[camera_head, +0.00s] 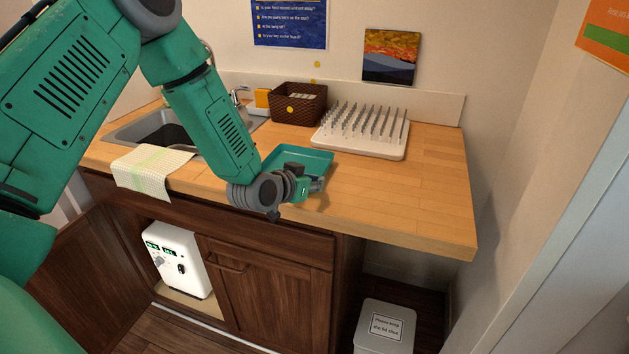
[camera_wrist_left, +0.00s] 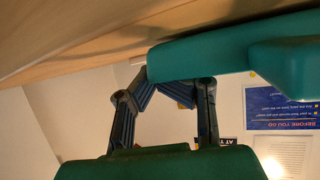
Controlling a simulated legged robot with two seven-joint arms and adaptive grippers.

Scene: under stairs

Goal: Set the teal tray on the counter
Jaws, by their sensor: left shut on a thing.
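The teal tray (camera_head: 300,153) is over the wooden counter (camera_head: 415,195), near its front edge and right of the sink. In the wrist view the tray (camera_wrist_left: 215,52) is a thick teal shape close to the counter surface. I cannot tell whether all of it touches the wood. My left gripper (camera_head: 316,184) is at the tray's front right side, shut on its rim. Its dark fingers (camera_wrist_left: 168,92) meet the tray's edge in the wrist view. My right gripper is not in view.
A white drying rack (camera_head: 365,142) with upright pegs stands behind the tray. A brown basket (camera_head: 297,103) is at the back. A checked cloth (camera_head: 150,171) hangs over the front edge by the sink (camera_head: 165,132). The counter's right part is clear. A lidded bin (camera_head: 385,327) stands below.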

